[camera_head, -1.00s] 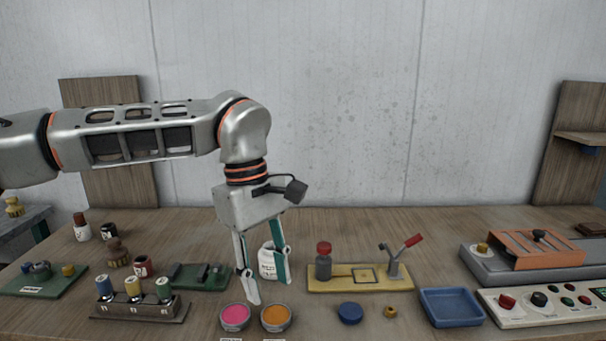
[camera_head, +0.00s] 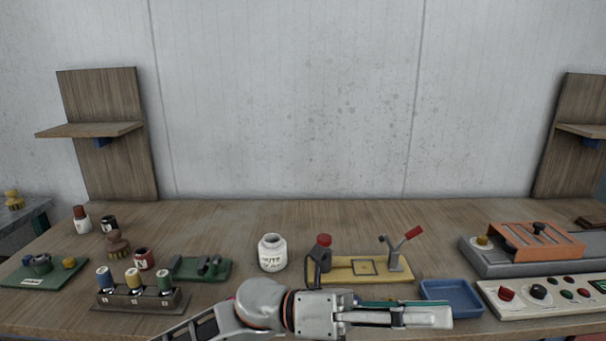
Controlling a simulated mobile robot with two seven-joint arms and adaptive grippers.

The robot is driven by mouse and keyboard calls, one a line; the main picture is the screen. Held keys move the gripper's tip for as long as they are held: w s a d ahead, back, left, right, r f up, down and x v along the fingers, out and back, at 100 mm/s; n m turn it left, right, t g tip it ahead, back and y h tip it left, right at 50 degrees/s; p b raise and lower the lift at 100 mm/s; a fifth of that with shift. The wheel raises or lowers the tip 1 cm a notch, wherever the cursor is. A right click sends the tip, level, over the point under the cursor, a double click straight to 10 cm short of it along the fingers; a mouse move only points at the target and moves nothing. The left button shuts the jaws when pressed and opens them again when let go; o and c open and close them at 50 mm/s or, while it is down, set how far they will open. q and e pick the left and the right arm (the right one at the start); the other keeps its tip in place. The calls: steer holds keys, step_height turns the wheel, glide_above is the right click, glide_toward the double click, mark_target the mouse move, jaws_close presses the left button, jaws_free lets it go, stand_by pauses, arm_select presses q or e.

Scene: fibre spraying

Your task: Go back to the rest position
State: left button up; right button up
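My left arm comes in low along the bottom edge of the view. My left gripper (camera_head: 400,314) lies nearly level in front of the table's near part, with its fingers pointing right. The fingers overlap from this side, so their gap does not show. No object shows between them. My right gripper is not in view. A white open jar (camera_head: 272,254) stands upright on the table, behind and apart from my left arm.
A blue tray (camera_head: 450,293) is right, close to the fingertips in the picture. A spool rack (camera_head: 135,300) is left. The back of the wooden table (camera_head: 350,220) is clear.

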arm_select(q)
steer(key=w+a+f+n+t+h, duration=0.1)
steer(key=w+a+f+n+t, duration=0.15)
steer(key=w+n+t, duration=0.4)
steer(key=w+a+f+n+t+h, duration=0.1)
steer(key=w+a+f+n+t, duration=0.2)
steer(key=n+t, duration=0.65)
steer(key=w+a+f+n+t+y, duration=0.4)
steer(key=a+f+n+t+y, duration=0.3)
steer(key=a+f+n+y, duration=0.75)
steer(key=s+a+f+n+g+y, duration=0.1)
steer(key=s+a+f+n+g, duration=0.1)
steer(key=s+a+f+n, duration=0.3)
steer(key=s+a+f+n+g+y, duration=0.1)
steer(key=s+a+f+n, duration=0.4)
steer(key=f, duration=0.8)
steer(key=s+a+f+n+g+y, duration=0.2)
steer(key=s+a+f+n, duration=0.3)
steer(key=f, duration=0.4)
steer(key=shift+s+a+f+g+y, duration=0.15)
steer(key=shift+s+a+g+y, duration=0.15)
steer(key=shift+s+a+y, duration=0.5)
